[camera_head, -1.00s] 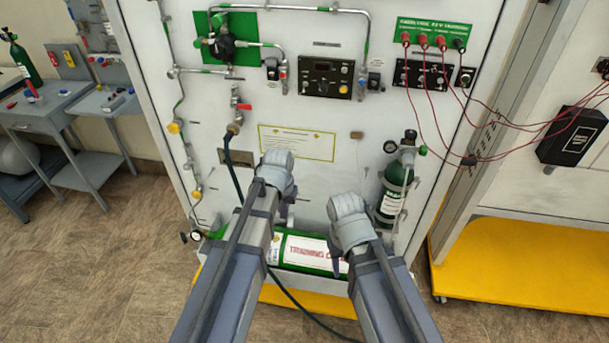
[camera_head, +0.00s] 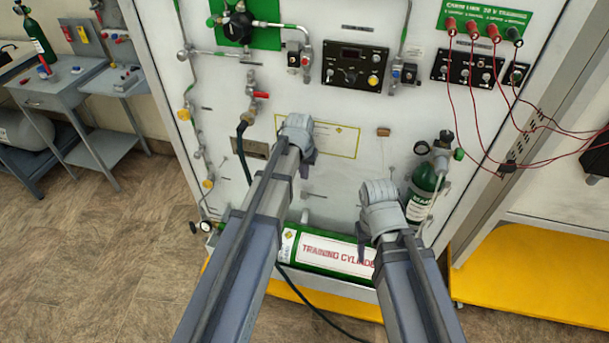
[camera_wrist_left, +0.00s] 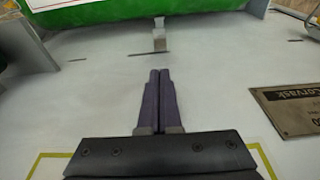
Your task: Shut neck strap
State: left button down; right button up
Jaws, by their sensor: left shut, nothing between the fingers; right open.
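A green training cylinder (camera_head: 300,248) with a white label lies level at the foot of the white panel. Its green side also shows along the top edge of the left wrist view (camera_wrist_left: 130,10). I cannot make out the neck strap for certain. A small grey bracket or latch (camera_wrist_left: 160,40) stands out from the panel just below the cylinder's edge in that view. My left gripper (camera_wrist_left: 160,74) is shut and empty, its fingertips pointing at this bracket with a gap. In the head view my left gripper (camera_head: 306,158) is before the panel. My right gripper (camera_head: 364,238) is open, partly hiding the cylinder's right part.
A small upright green bottle (camera_head: 424,180) with a gauge is fixed to the panel right of my right gripper. Red leads (camera_head: 475,110) hang at the upper right. A dark hose (camera_head: 242,160) runs down the panel. A workbench (camera_head: 60,92) stands at the left.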

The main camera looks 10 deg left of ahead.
aim_at(306, 186)
pick_arm(q)
jog(key=b+x, duration=0.7)
jog(key=x, duration=0.1)
jog(key=shift+f, duration=0.15)
jog(key=shift+s, duration=0.1)
